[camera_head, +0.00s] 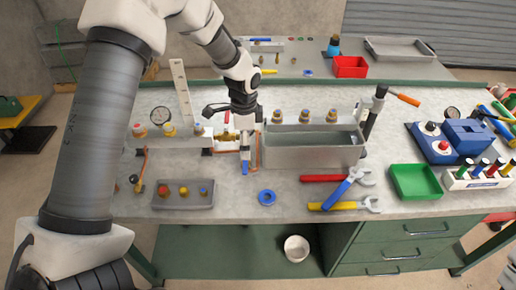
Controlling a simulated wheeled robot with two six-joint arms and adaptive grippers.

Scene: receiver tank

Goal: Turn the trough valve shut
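A grey open-topped trough (310,151) stands on the bench, right of centre. A brass valve (229,139) sits on the pipework just left of it, with a small red part (227,117) above it that may be its handle. My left gripper (234,122) hangs over this valve, its black fingers spread apart with one reaching out to the left. It looks open and empty; I cannot tell whether a finger touches the valve. The gripper partly hides the pipework, so the valve's handle position is unclear. My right gripper is not in view.
A grey tray of fittings (173,205) and a blue ring (267,197) lie in front. Red, blue and yellow pliers (345,203) and a green bin (414,194) are to the right. A black pump-like tool with an orange handle (404,99) stands beside the trough.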

